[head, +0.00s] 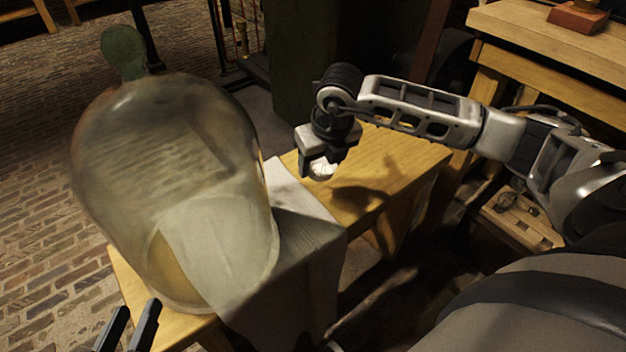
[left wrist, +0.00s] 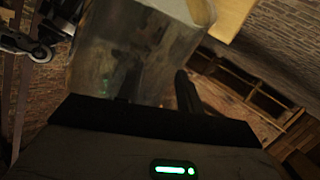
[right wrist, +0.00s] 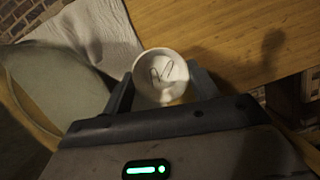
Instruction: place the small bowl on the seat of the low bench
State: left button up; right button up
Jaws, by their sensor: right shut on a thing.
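The low bench (head: 395,170) has a pale wooden seat, also in the right wrist view (right wrist: 235,35). My right gripper (head: 322,165) is shut on the small white bowl (head: 321,171), over the seat just right of a grey cloth. My left gripper (head: 128,326) is open and empty at the lower left, by the bench's near end.
A large glass jar (head: 160,125) with a green knob (head: 123,50) stands on the bench's left part. A grey cloth (head: 310,235) drapes over the bench beside it. A wooden table (head: 550,45) is at the upper right. The seat right of the bowl is clear.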

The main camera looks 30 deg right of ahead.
aim_at(313, 189)
jog(key=shift+w+a+f, duration=0.3)
jog(key=shift+w+f, duration=0.35)
jog(key=shift+f, duration=0.25)
jog(key=x, duration=0.1)
jog(key=b+x, duration=0.2)
jog(key=shift+s+a+f, duration=0.15)
jog(key=shift+s+f, duration=0.05)
jog(key=shift+f, duration=0.35)
jog(key=o, duration=1)
pick_arm(q)
jog(key=shift+w+d+r+n+t+h, duration=0.15)
jog(key=shift+d+r+n+t+h, duration=0.15)
jog(key=shift+d+r+n+h, duration=0.15)
jog(key=shift+a, duration=0.1)
pick_arm(e)
jog(key=shift+r, duration=0.15)
